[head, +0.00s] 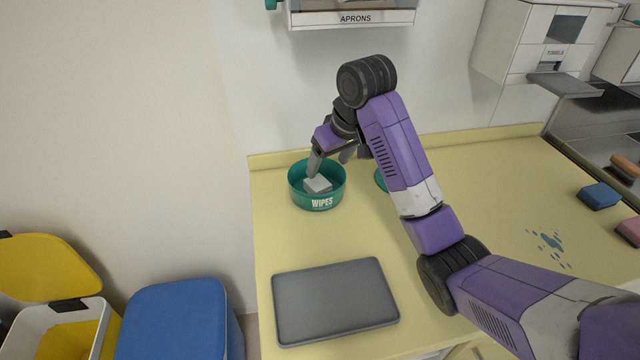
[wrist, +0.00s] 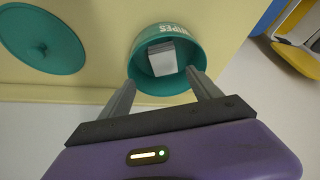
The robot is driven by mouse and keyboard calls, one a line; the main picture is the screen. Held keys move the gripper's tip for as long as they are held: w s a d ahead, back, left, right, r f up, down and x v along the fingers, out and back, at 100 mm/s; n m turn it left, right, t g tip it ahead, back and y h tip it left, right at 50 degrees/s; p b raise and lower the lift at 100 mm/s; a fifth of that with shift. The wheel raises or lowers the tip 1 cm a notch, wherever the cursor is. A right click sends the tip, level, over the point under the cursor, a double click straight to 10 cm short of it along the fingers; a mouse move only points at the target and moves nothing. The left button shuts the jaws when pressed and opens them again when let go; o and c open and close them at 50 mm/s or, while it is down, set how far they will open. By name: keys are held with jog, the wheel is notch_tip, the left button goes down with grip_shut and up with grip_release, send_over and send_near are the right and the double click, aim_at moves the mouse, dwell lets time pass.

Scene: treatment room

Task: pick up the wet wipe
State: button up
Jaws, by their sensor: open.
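The wet wipe (head: 318,184) is a small white folded piece inside a round green tub (head: 318,203) marked WIPES, at the back left of the counter. In the wrist view the wipe (wrist: 162,60) lies in the tub (wrist: 196,48), ahead of my fingertips. My gripper (head: 328,168) is above the tub and points down toward it. In the wrist view my gripper (wrist: 161,86) has its two fingers apart, with nothing between them. One fingertip looks close to the wipe in the head view; I cannot tell whether it touches.
A round green lid (wrist: 43,38) lies beside the tub, partly hidden by my arm in the head view. A grey tray (head: 335,300) lies at the counter's front. Blue sponge (head: 599,196) and blue splashes (head: 549,241) are at right. An aprons dispenser (head: 352,17) hangs above.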

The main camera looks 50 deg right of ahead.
aim_at(318, 182)
jog(key=x, duration=0.2)
jog(key=shift+f, duration=0.35)
jog(key=shift+a+x, duration=0.25)
jog(key=shift+x, duration=1.05)
jog(key=shift+a+x, duration=0.2)
jog(key=shift+x, duration=1.1)
jog(key=shift+w, duration=0.1)
jog(key=c, duration=1.5)
jog(key=shift+c, duration=0.3)
jog(key=shift+r, duration=0.2)
notch_tip(318, 182, up, 20)
jog(key=p, duration=0.5)
jog(key=shift+f, duration=0.15)
